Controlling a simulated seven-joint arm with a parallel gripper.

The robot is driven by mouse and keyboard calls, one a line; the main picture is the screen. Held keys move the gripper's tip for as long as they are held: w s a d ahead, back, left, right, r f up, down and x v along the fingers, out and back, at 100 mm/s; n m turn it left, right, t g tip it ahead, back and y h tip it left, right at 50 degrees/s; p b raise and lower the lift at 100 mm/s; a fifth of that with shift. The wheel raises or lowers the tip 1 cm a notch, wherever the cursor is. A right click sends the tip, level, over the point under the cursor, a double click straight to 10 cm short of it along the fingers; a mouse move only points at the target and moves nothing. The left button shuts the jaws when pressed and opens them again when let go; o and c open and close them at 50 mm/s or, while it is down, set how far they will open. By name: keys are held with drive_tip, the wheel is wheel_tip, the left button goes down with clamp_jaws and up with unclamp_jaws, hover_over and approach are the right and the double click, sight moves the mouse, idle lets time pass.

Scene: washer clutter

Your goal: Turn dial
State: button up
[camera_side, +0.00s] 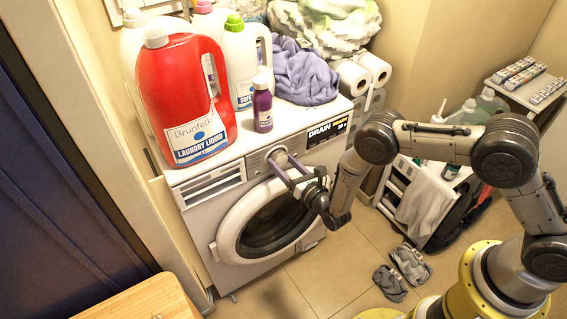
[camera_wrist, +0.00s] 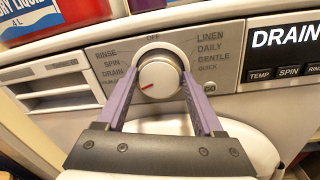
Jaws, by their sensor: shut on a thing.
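The dial (camera_wrist: 157,76) is a round silver knob on the washer's front panel, with a red mark pointing to the lower left. Printed labels stand around it, with OFF above, RINSE, SPIN and DRAIN at left, and LINEN, DAILY, GENTLE and QUICK at right. My gripper (camera_wrist: 158,80) has its two purple fingers on either side of the dial, shut on it.
A red detergent jug (camera_side: 190,95), a white jug (camera_side: 241,70), a small purple bottle (camera_side: 262,105) and a purple cloth (camera_side: 303,75) sit on the washer top. The round door (camera_side: 228,232) is below the panel.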

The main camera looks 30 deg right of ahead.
drive_tip(key=o, duration=1.4)
drive_tip(key=s, duration=1.4)
drive_tip(key=shift+d, duration=0.4)
